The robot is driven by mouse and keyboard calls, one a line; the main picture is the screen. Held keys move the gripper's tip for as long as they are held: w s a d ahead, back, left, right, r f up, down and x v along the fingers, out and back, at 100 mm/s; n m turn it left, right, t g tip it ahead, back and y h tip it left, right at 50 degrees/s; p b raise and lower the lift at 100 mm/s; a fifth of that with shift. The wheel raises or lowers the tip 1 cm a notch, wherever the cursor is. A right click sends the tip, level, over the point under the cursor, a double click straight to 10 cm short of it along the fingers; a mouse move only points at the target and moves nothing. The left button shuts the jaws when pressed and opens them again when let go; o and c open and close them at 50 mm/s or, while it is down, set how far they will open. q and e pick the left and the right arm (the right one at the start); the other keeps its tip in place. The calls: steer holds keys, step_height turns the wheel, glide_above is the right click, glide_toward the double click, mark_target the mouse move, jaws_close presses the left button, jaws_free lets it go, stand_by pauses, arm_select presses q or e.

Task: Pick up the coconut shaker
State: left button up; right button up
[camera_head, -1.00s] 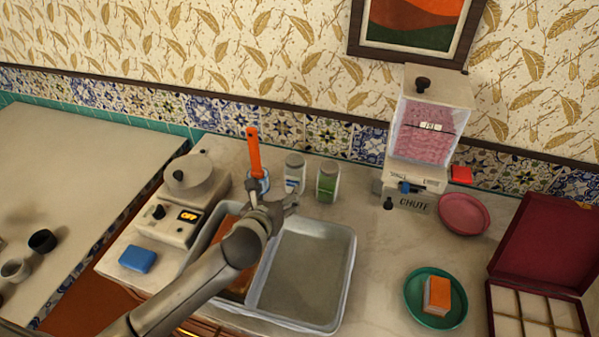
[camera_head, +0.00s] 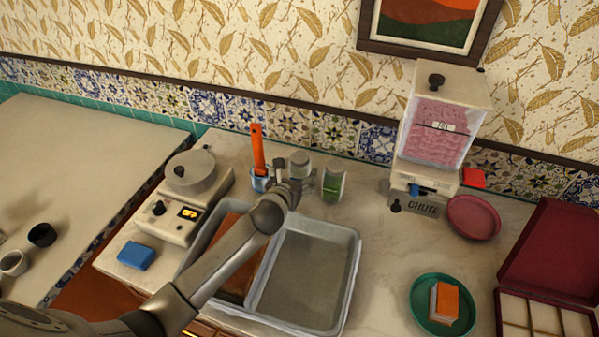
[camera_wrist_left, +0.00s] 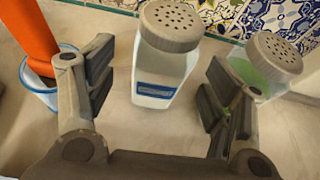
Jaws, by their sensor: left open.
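A white shaker with a blue label and a grey perforated lid (camera_wrist_left: 165,70) stands upright on the counter behind the sink. Its wording cannot be read. In the head view its top (camera_head: 299,160) shows behind my left gripper (camera_head: 291,180), which hides its lower part. A green shaker with a similar lid (camera_head: 334,182) stands just to its right; it also shows in the left wrist view (camera_wrist_left: 262,68). My left gripper is open and empty, its fingers on either side of the white shaker in the wrist view, with gaps at both sides. My right gripper is out of view.
A cup (camera_head: 260,183) holding an orange-handled utensil (camera_head: 257,148) stands close left of the white shaker. The sink (camera_head: 310,270) lies in front, under my left arm. A dispenser with a chute (camera_head: 436,130) stands to the right.

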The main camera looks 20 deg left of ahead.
mark_target(297, 174)
arm_select(q)
steer(key=shift+x, duration=1.65)
steer(key=shift+s, duration=0.1)
steer(key=shift+c, duration=0.3)
steer(key=shift+d, duration=0.1)
steer(key=c, duration=1.2)
